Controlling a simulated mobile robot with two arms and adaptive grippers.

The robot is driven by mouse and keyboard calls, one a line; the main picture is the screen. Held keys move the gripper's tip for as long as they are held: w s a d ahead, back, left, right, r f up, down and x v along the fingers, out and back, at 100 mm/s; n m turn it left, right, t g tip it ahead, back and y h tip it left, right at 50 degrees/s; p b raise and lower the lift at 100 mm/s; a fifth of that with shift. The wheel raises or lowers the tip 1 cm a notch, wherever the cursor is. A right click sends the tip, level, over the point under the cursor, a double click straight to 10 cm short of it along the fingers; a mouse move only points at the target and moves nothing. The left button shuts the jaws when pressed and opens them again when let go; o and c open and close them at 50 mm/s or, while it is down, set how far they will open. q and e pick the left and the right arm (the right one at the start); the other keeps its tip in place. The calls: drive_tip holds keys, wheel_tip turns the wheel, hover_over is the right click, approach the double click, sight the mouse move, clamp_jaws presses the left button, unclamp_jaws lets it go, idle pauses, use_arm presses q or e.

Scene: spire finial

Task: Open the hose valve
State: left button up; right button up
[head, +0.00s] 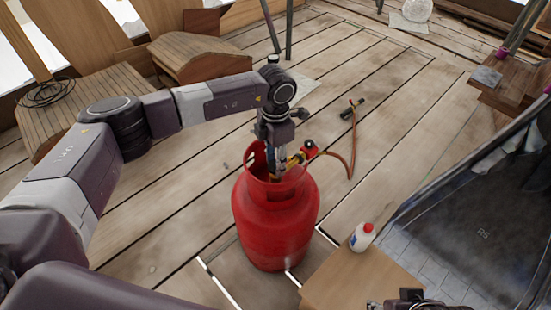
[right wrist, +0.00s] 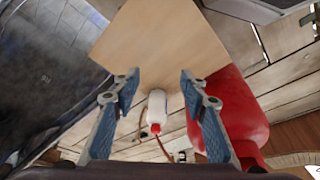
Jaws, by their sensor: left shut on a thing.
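A red gas bottle (head: 275,222) stands upright on the deck, with a collar around its top. It also shows at the right of the right wrist view (right wrist: 240,115). At its top is the hose valve (head: 297,159), with yellow and red parts, joined to an orange hose (head: 352,148). My left gripper (head: 277,170) reaches down into the collar and is shut on the valve; its fingertips are partly hidden. My right gripper (right wrist: 158,88) is open and empty above a wooden box; only a bit of it shows at the bottom of the head view.
A white bottle with a red cap (head: 362,237) stands on the wooden box (head: 365,280) beside the gas bottle. The hose runs to a dark torch (head: 352,109) on the deck. A dark panel (head: 470,220) is at the right.

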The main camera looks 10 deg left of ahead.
use_arm(q)
drive_tip(key=n+p, duration=0.1)
drive_tip(key=n, duration=0.4)
drive_tip(key=shift+p, duration=0.4)
drive_tip(key=shift+n+p, duration=0.3)
drive_tip(key=shift+n, duration=0.6)
use_arm(e)
drive_tip(key=shift+g, duration=0.3)
drive_tip(key=shift+s+x, duration=0.15)
drive_tip(key=shift+x, duration=1.45)
drive_tip(key=shift+s+x, duration=0.2)
drive_tip(key=shift+x, duration=1.4)
drive_tip(key=shift+s+x, duration=0.15)
drive_tip(key=shift+x, duration=1.5)
drive_tip(key=shift+a+f, duration=0.1)
use_arm(q)
drive_tip(key=o, duration=1.2)
drive_tip(key=shift+c, duration=0.2)
wheel_tip(320, 180, up, 12)
